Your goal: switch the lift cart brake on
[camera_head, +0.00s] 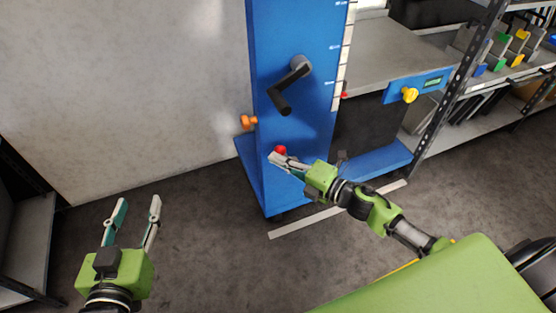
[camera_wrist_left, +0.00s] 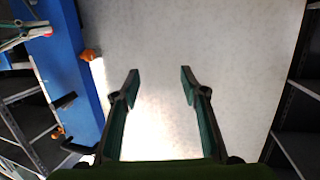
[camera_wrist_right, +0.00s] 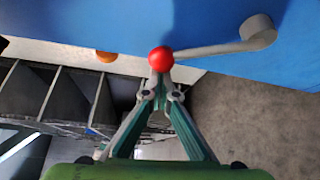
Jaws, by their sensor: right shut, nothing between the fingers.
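The blue lift cart (camera_head: 290,30) stands ahead of me. Low on its column is a brake lever with a red ball knob (camera_head: 280,150). In the right wrist view the red knob (camera_wrist_right: 161,59) sits at the left end of a grey lever arm (camera_wrist_right: 210,48), which runs to a round pivot (camera_wrist_right: 258,30) on the blue face. My right gripper (camera_head: 275,160) is shut and empty, its tips (camera_wrist_right: 160,77) right at the knob; I cannot tell if they touch. My left gripper (camera_head: 138,203) is open and empty, away from the cart, left of it.
A black crank handle (camera_head: 290,85) and an orange knob (camera_head: 248,121) stick out from the column. A blue panel with a yellow knob (camera_head: 410,94) is to the right. Shelves with coloured holders (camera_head: 500,45) stand at the right. The floor before the cart has a pale strip (camera_head: 300,227).

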